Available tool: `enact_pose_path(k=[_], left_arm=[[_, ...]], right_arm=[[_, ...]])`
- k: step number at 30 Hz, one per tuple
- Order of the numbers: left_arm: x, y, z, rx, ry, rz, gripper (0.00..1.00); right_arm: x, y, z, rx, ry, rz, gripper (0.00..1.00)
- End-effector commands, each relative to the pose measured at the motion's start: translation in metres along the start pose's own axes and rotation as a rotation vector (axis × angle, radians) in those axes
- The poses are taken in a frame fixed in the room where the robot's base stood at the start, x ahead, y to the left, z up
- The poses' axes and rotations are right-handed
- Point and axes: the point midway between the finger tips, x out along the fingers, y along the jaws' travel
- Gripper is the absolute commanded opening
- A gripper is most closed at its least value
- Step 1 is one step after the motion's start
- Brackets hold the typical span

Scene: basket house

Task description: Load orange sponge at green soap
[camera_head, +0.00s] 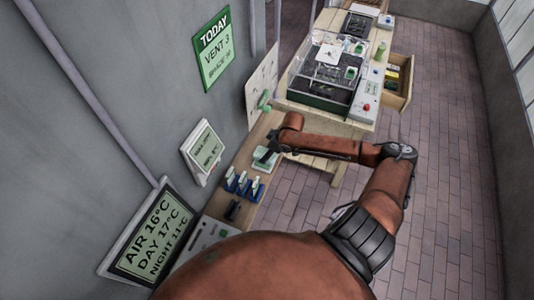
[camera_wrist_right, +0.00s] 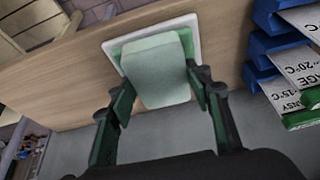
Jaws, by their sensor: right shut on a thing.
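My right gripper (camera_wrist_right: 163,80) is shut on a pale green block (camera_wrist_right: 155,60), one finger on each side of it. The block is over a white-rimmed dish with a green inside (camera_wrist_right: 190,22); I cannot tell whether it touches the dish. In the head view my right gripper (camera_head: 266,157) is at the wooden wall shelf, with the pale dish and block area under it, small and partly hidden. I cannot make out an orange sponge in either view. My left gripper is not in view.
Blue holders with white cards (camera_head: 243,185) stand on the shelf close to my right gripper, and also show in the wrist view (camera_wrist_right: 262,70). A workbench with a clear-topped case (camera_head: 328,72) and an open drawer (camera_head: 396,80) stands beyond. The brick floor at right is clear.

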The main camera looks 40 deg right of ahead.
Motion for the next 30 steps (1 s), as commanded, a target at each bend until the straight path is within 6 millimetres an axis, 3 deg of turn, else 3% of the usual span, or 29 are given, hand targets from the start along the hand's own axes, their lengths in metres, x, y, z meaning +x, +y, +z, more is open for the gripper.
enact_pose_path(k=[30], left_arm=[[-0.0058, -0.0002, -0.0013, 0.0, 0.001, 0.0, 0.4]], right_arm=[[0.0018, -0.0007, 0.0023, 0.001, -0.004, -0.002, 0.26]])
